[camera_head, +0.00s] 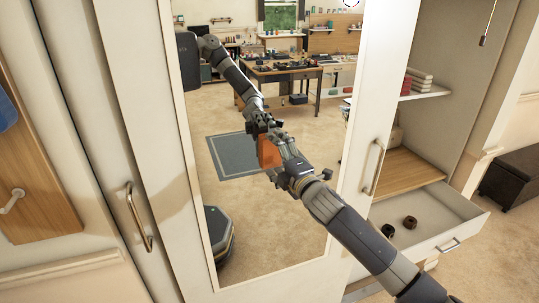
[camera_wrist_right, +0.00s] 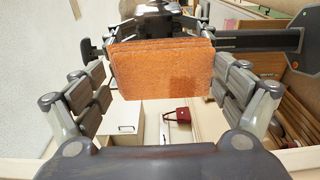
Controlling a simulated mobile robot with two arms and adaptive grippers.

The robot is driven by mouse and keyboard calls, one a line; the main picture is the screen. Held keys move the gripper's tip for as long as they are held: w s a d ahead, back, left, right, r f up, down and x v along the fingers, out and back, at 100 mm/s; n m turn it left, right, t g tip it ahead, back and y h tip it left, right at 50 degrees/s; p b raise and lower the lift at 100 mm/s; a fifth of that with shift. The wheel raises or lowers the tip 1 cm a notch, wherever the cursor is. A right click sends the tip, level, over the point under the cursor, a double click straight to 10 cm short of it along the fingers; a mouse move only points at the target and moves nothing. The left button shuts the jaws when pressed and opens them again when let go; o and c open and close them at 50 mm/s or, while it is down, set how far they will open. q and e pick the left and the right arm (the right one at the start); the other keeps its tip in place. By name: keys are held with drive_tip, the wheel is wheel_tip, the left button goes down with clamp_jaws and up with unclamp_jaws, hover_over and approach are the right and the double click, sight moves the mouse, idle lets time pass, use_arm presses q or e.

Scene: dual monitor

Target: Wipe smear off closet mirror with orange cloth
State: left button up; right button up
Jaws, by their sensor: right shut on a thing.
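The closet mirror (camera_head: 285,215) is a tall panel in a white door frame, reflecting the room and my arm. My right gripper (camera_head: 277,152) reaches in from the lower right and is shut on the orange cloth (camera_head: 267,153), close to the mirror's middle. In the right wrist view the cloth (camera_wrist_right: 160,68) is a folded, flat rectangle between the two fingers, with the gripper's reflection just beyond it. I cannot tell whether the cloth touches the glass. I cannot make out a smear; the arm and cloth hide part of the mirror. My left gripper is not in view.
Right of the mirror, an open drawer (camera_head: 459,228) holds two small dark objects, below a shelf (camera_head: 428,91) with stacked items. Door handles (camera_head: 373,167) stick out on the right and left (camera_head: 138,217). A dark box (camera_head: 513,178) stands on the floor at far right.

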drive_tip(key=shift+w+d+p, duration=0.3)
drive_tip(key=shift+w+d, duration=0.15)
drive_tip(key=shift+d, duration=0.9)
drive_tip(key=shift+w+d+p, duration=0.35)
drive_tip(key=shift+w+d, duration=0.05)
drive_tip(key=shift+d, duration=0.9)
drive_tip(key=shift+w+d+p, duration=0.3)
drive_tip(key=shift+w+d, duration=0.15)
drive_tip(key=shift+d, duration=0.9)
drive_tip(key=shift+w+d, duration=0.15)
drive_tip(key=shift+d, duration=0.45)
drive_tip(key=shift+s+d+p, duration=0.1)
drive_tip(key=shift+s+p, duration=0.4)
drive_tip(key=shift+s, duration=0.2)
drive_tip(key=shift+a+v, duration=0.2)
drive_tip(key=shift+v, duration=2)
drive_tip(key=shift+s+f, duration=0.1)
drive_tip(key=shift+s, duration=0.1)
